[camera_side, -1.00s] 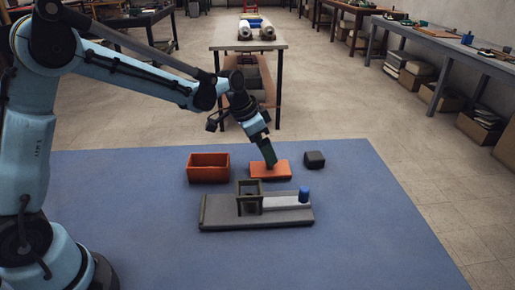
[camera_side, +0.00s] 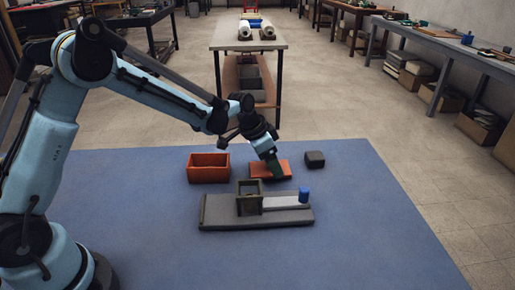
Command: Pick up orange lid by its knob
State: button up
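The orange lid (camera_side: 258,172) is a flat rectangle lying on the blue mat, right of an open orange box (camera_side: 208,170). My gripper (camera_side: 276,173) points down and slightly right at the lid's right half, and its tips overlap the lid in this view. The lid's knob is hidden behind the gripper or too small to make out. I cannot tell whether the fingers are open or shut, or whether they touch the lid.
A grey board (camera_side: 225,213) with a dark upright frame (camera_side: 249,197) and a blue cylinder (camera_side: 304,194) lies in front of the lid. A dark block (camera_side: 315,159) sits to the right. The blue mat (camera_side: 375,220) is clear at the right and front.

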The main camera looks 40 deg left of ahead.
jog(key=c, duration=0.5)
jog(key=shift+c, duration=0.2)
